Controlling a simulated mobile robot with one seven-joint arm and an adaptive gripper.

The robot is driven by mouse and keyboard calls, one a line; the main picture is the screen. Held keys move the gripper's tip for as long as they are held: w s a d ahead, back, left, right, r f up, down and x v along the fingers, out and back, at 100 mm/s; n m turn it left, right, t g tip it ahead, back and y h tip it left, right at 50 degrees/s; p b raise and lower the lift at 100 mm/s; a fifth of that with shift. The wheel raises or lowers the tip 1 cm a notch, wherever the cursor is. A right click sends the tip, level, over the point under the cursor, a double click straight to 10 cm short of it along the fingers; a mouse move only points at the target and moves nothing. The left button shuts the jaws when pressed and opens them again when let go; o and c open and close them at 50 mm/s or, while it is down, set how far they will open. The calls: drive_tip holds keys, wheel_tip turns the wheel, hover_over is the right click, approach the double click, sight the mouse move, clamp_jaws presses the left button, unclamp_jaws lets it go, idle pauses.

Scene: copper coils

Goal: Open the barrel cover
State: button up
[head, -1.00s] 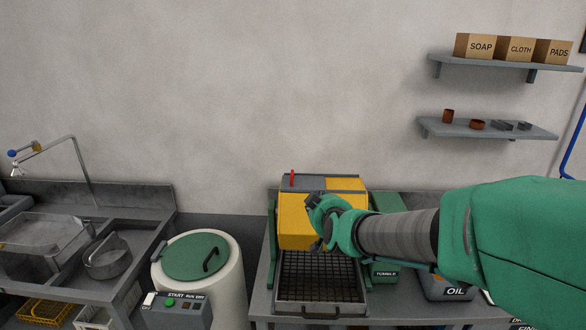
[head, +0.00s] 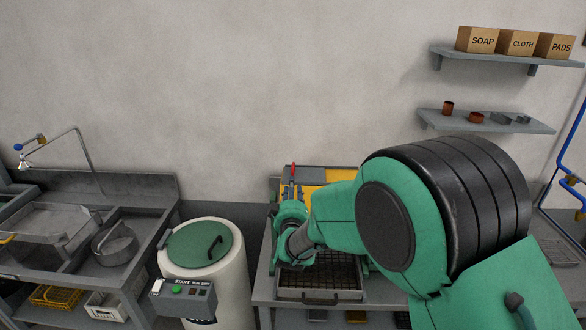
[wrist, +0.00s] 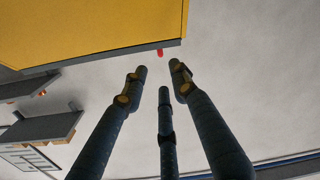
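My gripper (head: 291,188) is just in front of and below the red handle. In the wrist view its three fingers (wrist: 160,75) are apart and empty, with the red tip just beyond them; contact cannot be told.
A white drum with a green lid (head: 200,243) stands left of the bench, with a START control box (head: 186,292) in front. A sink unit (head: 120,262) is farther left. Two wall shelves (head: 490,122) hang at the upper right. The wall above the barrel is clear.

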sight(293, 171)
drive_tip(key=shift+w+a, duration=0.15)
drive_tip(key=shift+w, duration=3.3)
drive_tip(key=shift+w+a, duration=0.1)
drive_tip(key=shift+w, duration=3.35)
clamp_jaws()
